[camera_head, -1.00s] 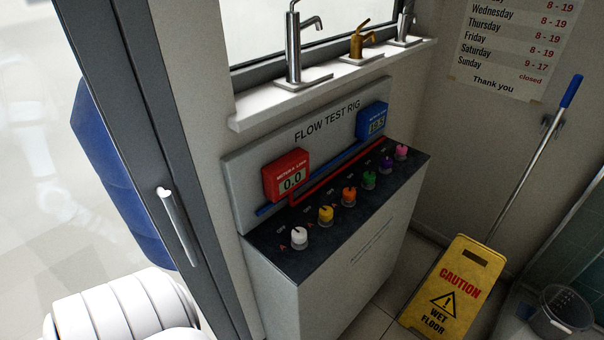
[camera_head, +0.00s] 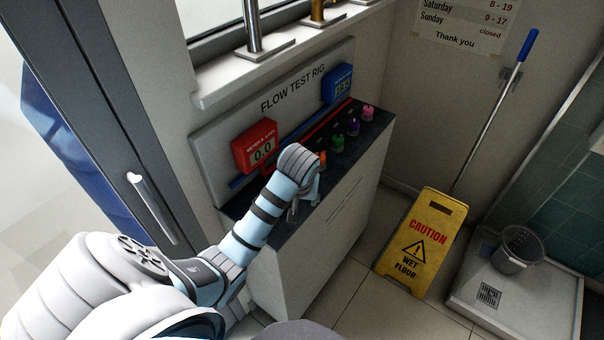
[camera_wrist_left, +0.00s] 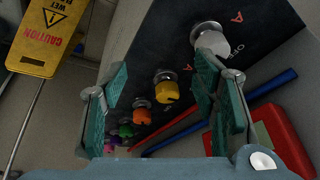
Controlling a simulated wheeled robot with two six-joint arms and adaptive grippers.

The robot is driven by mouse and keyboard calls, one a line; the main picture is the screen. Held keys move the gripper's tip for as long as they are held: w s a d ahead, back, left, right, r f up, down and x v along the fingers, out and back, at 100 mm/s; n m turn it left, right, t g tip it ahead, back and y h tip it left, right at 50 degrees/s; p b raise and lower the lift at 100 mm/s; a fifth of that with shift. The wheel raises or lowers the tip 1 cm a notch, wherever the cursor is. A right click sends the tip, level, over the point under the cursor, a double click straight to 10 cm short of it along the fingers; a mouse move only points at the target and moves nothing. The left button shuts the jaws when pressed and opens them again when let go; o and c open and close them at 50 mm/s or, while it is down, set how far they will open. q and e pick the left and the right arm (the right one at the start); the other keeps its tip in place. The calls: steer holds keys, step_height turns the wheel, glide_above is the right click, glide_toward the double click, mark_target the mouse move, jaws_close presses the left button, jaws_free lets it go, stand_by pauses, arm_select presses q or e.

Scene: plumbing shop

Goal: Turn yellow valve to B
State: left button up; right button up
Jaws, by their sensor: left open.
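The yellow valve (camera_wrist_left: 168,92) is a round knob on the dark top of the flow test rig (camera_head: 340,215). In the left wrist view it shows between the two fingers, with a red A beside its base; which way its pointer faces is unclear. In the head view my arm hides it. My left gripper (camera_head: 305,197) is open over the rig top; its fingers in the left wrist view (camera_wrist_left: 162,82) stand apart, with no visible contact on the yellow valve. No B mark is readable. My right gripper is not in view.
The white valve (camera_wrist_left: 212,40) is close to one finger; the orange valve (camera_wrist_left: 141,115) is on the other side. Green (camera_head: 337,145), purple and pink valves follow. A red meter (camera_head: 256,146) reads 0.0, near a blue meter (camera_head: 338,84). A yellow wet-floor sign (camera_head: 424,240) stands right.

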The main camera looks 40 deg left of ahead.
arm_select(q)
steer(key=w+a+r+n, duration=0.35)
steer(key=w+r, duration=0.25)
steer(key=r, duration=0.2)
steer(key=shift+m+g, duration=0.25)
steer(key=shift+g, duration=0.05)
steer(key=b+x, duration=0.1)
steer(key=x, duration=0.9)
steer(key=b+x, duration=0.1)
steer(key=x, duration=0.4)
steer(key=shift+s+a+f+b, duration=0.2)
steer(key=shift+s+f+b, duration=0.05)
steer(key=shift+f+b, duration=0.1)
steer(key=shift+r, duration=0.15)
steer(key=shift+c, duration=0.4)
steer(key=shift+d, duration=0.1)
steer(key=c, duration=1.1)
